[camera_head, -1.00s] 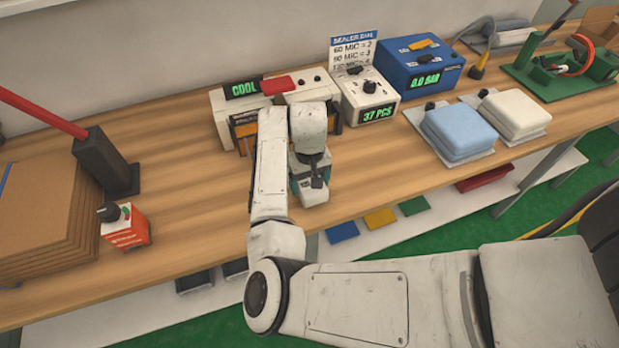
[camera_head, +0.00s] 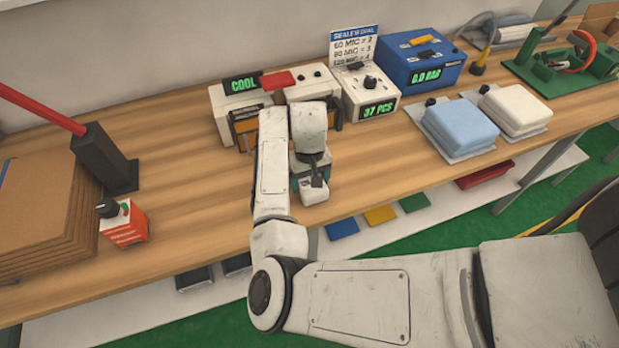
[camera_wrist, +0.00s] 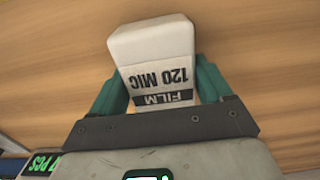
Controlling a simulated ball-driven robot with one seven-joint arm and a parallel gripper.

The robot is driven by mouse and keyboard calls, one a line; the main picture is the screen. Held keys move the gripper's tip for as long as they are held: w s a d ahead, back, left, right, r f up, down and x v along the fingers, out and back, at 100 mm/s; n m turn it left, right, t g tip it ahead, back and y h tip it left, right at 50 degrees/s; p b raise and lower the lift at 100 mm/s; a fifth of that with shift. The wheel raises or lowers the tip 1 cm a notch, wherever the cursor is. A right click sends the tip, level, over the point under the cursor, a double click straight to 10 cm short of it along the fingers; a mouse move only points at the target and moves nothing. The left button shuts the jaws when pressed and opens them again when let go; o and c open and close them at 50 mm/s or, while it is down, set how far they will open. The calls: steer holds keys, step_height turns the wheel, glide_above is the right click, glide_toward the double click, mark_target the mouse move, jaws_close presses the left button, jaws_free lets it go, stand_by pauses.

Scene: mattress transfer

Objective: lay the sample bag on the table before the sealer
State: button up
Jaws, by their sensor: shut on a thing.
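My gripper (camera_wrist: 158,88) is shut on a white sample bag (camera_wrist: 152,42) with a label that reads FILM 120 MIC. The teal fingers grip it from both sides in the wrist view. The wood table (camera_head: 200,215) lies behind the bag; I cannot tell whether the bag touches it. The sealer (camera_head: 222,103) is a white unit with a COOL display and a red part on top, partly hidden by my arm.
Right of the sealer are a 37 PCS unit (camera_head: 362,88) and a blue 0.0 BAR box (camera_head: 425,68). A blue pad (camera_head: 460,125) and a white pad (camera_head: 515,108) lie farther right. At left are a red-white box (camera_head: 124,226) and cardboard sheets (camera_head: 40,215).

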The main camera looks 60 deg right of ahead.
steer(key=shift+f, duration=0.2)
steer(key=o, duration=1.1)
steer(key=shift+c, duration=0.2)
step_height(320, 180, up, 11)
steer(key=shift+f+b, duration=0.1)
steer(key=shift+b, duration=0.4)
